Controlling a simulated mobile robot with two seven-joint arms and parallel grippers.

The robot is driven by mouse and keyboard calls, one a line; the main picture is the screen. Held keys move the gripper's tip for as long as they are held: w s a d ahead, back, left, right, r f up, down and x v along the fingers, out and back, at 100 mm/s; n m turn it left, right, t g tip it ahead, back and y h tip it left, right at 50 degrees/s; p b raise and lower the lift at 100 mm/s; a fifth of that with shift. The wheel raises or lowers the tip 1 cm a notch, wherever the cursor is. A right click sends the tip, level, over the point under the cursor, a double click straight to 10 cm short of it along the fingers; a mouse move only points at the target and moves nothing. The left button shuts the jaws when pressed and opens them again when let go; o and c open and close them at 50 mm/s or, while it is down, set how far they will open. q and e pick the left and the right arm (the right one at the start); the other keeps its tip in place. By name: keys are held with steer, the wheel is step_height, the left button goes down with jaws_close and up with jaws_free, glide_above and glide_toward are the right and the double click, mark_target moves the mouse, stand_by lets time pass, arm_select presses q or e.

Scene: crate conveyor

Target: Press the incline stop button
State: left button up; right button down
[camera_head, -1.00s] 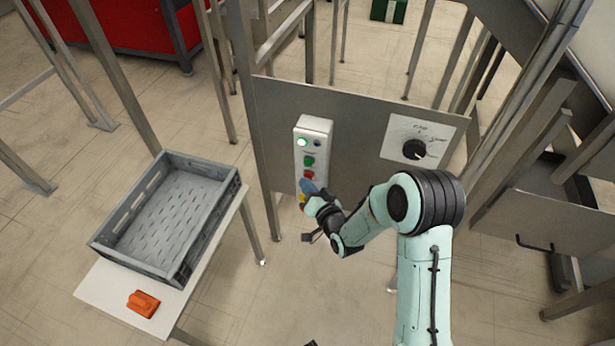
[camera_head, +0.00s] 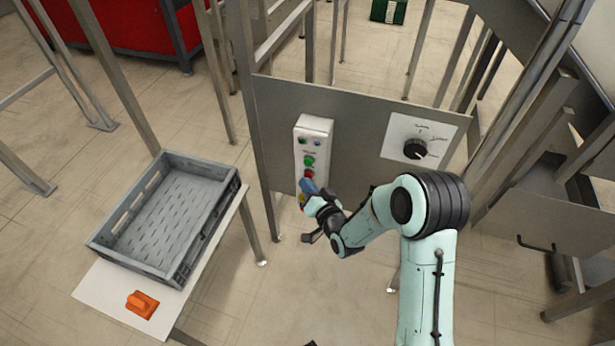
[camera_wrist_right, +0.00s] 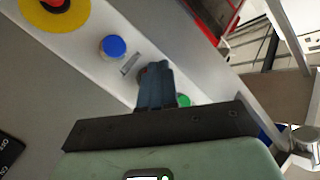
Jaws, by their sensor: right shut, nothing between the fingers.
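A white control box (camera_head: 313,135) is mounted on a grey metal panel. It carries small lamps at its top, a green button (camera_head: 309,161), a red button (camera_head: 308,174) below it, and a yellow part lower down, mostly hidden by my gripper. My right gripper (camera_head: 306,186) is shut and empty, its blue fingertips at the red button. In the right wrist view the fingertips (camera_wrist_right: 156,82) cover most of a reddish button, apparently touching it. The green button (camera_wrist_right: 183,100) is to their right, a blue button (camera_wrist_right: 113,46) to their left.
A dial plate (camera_head: 418,137) with a black knob is right of the box. A grey crate (camera_head: 232,190) and an orange object (camera_head: 142,303) are on a white table (camera_head: 100,292) at left. A red-on-yellow emergency stop (camera_wrist_right: 54,12) is near the fingers.

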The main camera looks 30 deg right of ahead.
steer(key=shift+s+a, duration=0.35)
steer(key=shift+a, duration=0.05)
steer(key=s+a+b, duration=0.2)
steer(key=s+a, duration=0.1)
steer(key=shift+s+a, duration=0.15)
steer(key=shift+a, duration=0.25)
stand_by(0.8)
